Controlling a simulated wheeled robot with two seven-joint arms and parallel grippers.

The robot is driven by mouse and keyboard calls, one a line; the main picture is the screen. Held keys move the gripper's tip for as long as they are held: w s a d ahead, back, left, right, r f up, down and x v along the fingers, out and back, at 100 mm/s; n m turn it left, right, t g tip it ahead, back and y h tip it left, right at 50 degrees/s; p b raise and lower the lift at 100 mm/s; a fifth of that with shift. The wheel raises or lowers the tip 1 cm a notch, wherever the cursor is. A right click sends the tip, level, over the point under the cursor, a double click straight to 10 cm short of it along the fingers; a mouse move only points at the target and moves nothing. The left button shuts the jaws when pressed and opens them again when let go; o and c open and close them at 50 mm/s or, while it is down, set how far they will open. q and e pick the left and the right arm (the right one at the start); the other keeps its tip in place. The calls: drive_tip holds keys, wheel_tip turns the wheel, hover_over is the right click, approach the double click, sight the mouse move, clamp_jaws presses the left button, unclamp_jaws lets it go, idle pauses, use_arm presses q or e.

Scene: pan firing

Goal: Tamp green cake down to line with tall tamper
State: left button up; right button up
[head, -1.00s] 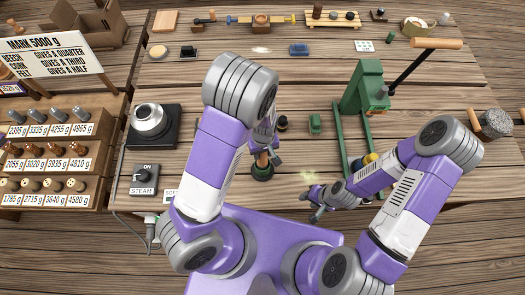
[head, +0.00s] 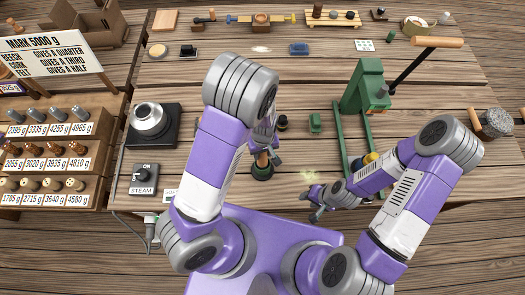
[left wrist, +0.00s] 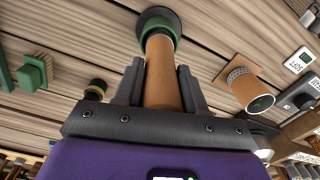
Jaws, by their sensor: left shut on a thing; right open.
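My left gripper (head: 266,154) is shut on the wooden shaft of the tall tamper (head: 261,158). In the left wrist view the tamper (left wrist: 162,75) runs between the fingers, and its far end is at a dark round holder with a green ring (left wrist: 160,22). In the head view this dark green holder (head: 262,173) stands on the table below the gripper. The cake and any line inside are hidden, so I cannot tell how deep the tamper sits. My right gripper (head: 315,205) is open and empty near the table's front edge.
A green press (head: 366,95) with a long lever stands right of the holder. A small green brush (head: 315,123) and a dark pot (head: 282,123) stand behind. The steam box (head: 144,179) and burner (head: 150,122) are at left.

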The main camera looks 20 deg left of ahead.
use_arm(q)
drive_tip(key=shift+f+b, duration=0.65)
drive_tip(key=shift+f, duration=0.3)
use_arm(e)
drive_tip(key=shift+f, duration=0.65)
idle(1.2)
idle(0.4)
use_arm(q)
drive_tip(key=shift+r+p, duration=2.45)
drive_tip(key=shift+r, duration=1.1)
use_arm(e)
wheel_tip(320, 180, up, 5)
drive_tip(key=shift+f, duration=0.1)
